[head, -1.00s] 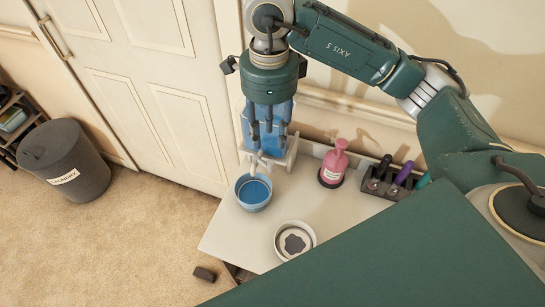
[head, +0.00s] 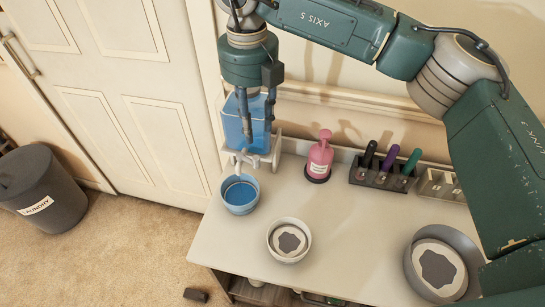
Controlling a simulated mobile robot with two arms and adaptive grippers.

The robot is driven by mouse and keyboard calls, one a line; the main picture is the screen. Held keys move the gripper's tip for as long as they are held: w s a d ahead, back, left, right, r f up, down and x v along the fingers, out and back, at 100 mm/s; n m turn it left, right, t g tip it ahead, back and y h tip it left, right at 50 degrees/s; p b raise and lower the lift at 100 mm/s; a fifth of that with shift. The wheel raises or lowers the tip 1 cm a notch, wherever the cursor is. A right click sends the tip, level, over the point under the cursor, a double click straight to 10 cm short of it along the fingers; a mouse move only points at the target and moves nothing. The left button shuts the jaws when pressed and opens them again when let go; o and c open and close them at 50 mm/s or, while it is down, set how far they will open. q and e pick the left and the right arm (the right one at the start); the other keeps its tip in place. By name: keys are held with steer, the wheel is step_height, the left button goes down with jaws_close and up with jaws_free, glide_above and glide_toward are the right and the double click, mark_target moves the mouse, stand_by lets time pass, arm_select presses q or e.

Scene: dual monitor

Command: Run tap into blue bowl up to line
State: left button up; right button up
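A blue bowl (head: 240,195) stands on the counter's left end, with blue liquid in it. A marked line in it cannot be made out. A white tap (head: 243,160) on a clear tank (head: 233,128) of blue water sits just above the bowl's back rim. Whether water is running is too small to tell. My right gripper (head: 258,138) points down in front of the tank, above the tap. Its two dark fingers are apart with nothing seen between them, and fingertip contact with the tap cannot be told. My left gripper is not in view.
A pink pump bottle (head: 319,158) and a rack (head: 380,176) of coloured-handled tools stand along the back. A small bowl (head: 289,240) and a larger grey bowl (head: 440,265) stand to the right. A laundry bin (head: 40,190) is on the floor at left. The middle counter is clear.

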mark_target(257, 157)
step_height(257, 157, down, 10)
steer(key=shift+f+p, duration=0.2)
steer(key=shift+p, duration=1)
steer(key=shift+c, duration=0.6)
jaws_close()
